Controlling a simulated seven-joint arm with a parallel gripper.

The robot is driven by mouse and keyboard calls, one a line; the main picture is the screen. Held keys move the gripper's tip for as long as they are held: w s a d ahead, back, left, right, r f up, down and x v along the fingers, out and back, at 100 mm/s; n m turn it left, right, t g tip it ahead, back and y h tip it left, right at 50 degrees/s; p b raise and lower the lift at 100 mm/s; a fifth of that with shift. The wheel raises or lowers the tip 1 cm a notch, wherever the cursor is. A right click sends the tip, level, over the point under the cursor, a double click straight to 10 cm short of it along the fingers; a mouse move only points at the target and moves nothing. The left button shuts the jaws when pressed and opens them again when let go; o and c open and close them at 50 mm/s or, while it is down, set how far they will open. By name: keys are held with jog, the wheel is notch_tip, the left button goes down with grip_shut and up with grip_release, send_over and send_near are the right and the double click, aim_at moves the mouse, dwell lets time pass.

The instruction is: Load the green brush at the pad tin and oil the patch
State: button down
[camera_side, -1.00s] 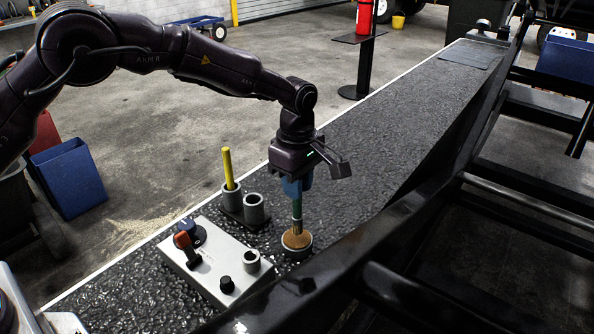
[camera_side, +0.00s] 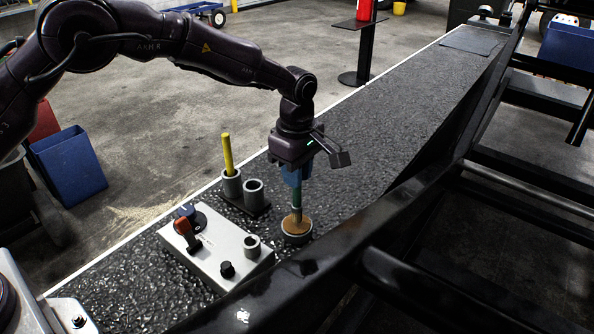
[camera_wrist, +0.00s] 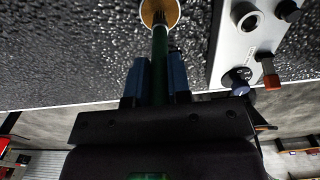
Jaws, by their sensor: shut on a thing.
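My gripper (camera_side: 297,178) is shut on the green brush (camera_side: 297,203), with its blue fingers on either side of the handle. The brush is about upright with its bristle end down at the pad tin (camera_side: 297,238), a small round tin with a tan pad on the belt. I cannot tell how hard the bristles press on the pad. In the wrist view the green handle (camera_wrist: 160,55) runs between the blue fingers (camera_wrist: 158,82) to the tan pad of the tin (camera_wrist: 160,12). The matte dark patch (camera_side: 468,41) lies at the far end of the belt.
A holder with two grey cups (camera_side: 253,192) stands left of the tin; one cup holds a yellow-handled brush (camera_side: 228,153). A grey control box (camera_side: 216,247) with knobs and an orange lever sits in front. Black frame rails run along the right. The belt beyond the gripper is clear.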

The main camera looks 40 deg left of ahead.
jog(key=shift+f, duration=0.6)
dwell(1.1)
jog(key=shift+r, duration=3.6)
